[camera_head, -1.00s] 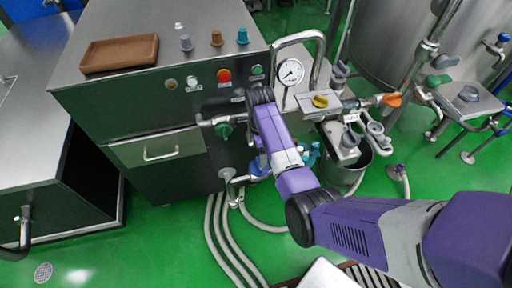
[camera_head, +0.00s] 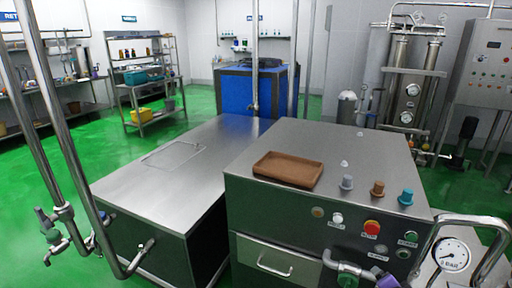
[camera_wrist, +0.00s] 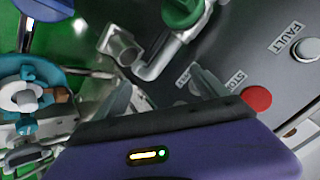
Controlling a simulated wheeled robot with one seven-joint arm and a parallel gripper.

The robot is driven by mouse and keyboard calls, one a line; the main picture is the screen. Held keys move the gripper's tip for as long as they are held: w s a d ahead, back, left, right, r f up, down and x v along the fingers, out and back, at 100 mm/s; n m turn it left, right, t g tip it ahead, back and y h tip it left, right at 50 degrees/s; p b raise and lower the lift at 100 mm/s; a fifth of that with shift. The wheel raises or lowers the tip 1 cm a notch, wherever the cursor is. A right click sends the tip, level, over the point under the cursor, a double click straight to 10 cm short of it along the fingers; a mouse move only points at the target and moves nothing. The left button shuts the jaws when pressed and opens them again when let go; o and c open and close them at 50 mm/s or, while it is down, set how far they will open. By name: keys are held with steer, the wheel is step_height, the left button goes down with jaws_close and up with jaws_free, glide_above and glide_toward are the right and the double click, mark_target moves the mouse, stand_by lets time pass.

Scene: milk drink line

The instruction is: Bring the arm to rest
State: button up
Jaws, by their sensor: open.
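My gripper (camera_wrist: 163,92) shows in the wrist view with its two grey fingers apart and nothing between them. It is close to the front of the steel control cabinet (camera_wrist: 225,35), near a bent metal pipe (camera_wrist: 150,70) with a green valve handle (camera_wrist: 182,12). I cannot tell whether the fingers touch anything.
A red button (camera_wrist: 256,99) and a white button (camera_wrist: 305,48) are right of the gripper; a teal fitting (camera_wrist: 30,95) is left. In the head view, a brown tray (camera_head: 288,170) and several knobs sit on the cabinet. A pressure gauge (camera_head: 451,254) stands beside it. Green floor (camera_head: 60,170) is open at left.

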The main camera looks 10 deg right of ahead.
steer(key=s+a+r+n+t+y, duration=0.1)
steer(key=s+a+r+n+t, duration=0.3)
steer(key=s+a, duration=0.5)
steer(key=s+a+r+n+t+y+b, duration=0.1)
steer(key=s+a+r+n+t+y, duration=0.1)
steer(key=s+a+r+n, duration=0.75)
steer(key=s+a+r+n+t+y, duration=0.1)
steer(key=s+a+r+t, duration=0.35)
steer(key=s, duration=0.85)
steer(key=s+a+f+g, duration=0.3)
steer(key=s+a+g, duration=0.1)
steer(key=s, duration=0.3)
steer(key=shift+y, duration=0.4)
steer(key=shift+s, duration=0.1)
